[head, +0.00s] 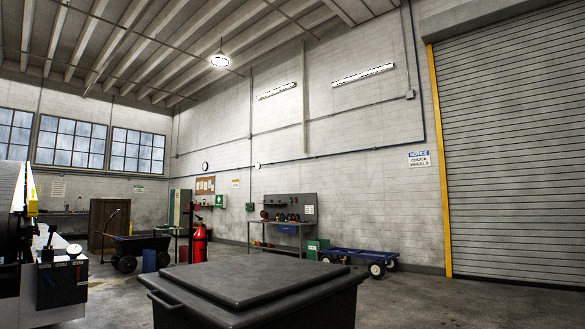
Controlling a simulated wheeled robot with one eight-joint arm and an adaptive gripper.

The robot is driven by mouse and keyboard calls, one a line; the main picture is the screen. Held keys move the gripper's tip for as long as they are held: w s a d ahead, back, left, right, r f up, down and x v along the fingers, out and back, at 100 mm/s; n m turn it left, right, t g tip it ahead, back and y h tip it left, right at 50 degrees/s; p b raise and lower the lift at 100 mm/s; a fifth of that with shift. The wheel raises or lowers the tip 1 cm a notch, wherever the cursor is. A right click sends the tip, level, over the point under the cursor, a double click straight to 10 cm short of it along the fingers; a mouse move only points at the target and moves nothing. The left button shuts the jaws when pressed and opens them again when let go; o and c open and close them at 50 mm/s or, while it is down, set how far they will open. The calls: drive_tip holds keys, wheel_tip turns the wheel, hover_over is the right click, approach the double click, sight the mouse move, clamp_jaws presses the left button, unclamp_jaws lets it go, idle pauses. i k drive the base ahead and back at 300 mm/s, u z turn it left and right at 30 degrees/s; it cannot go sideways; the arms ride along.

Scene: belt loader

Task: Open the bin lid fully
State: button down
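A dark grey bin (312,312) stands close in front of me at the bottom of the head view. Its flat, raised lid (255,279) lies level over the bin and looks shut. A bar handle (163,300) runs along the lid's left edge. The lower part of the bin is cut off by the picture's bottom edge. My gripper and arm are not in view.
A machine with levers (62,280) stands close on the left. Behind the bin are a red fire extinguisher (198,243), a dark cart (140,247), a workbench (283,234) and a blue flat cart (358,257). Concrete floor (440,300) is clear to the right.

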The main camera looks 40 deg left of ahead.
sight(252, 291)
drive_tip(key=z, duration=0.9)
drive_tip(key=k, duration=2.4)
drive_tip(key=u, duration=2.45)
drive_tip(key=i, duration=0.85)
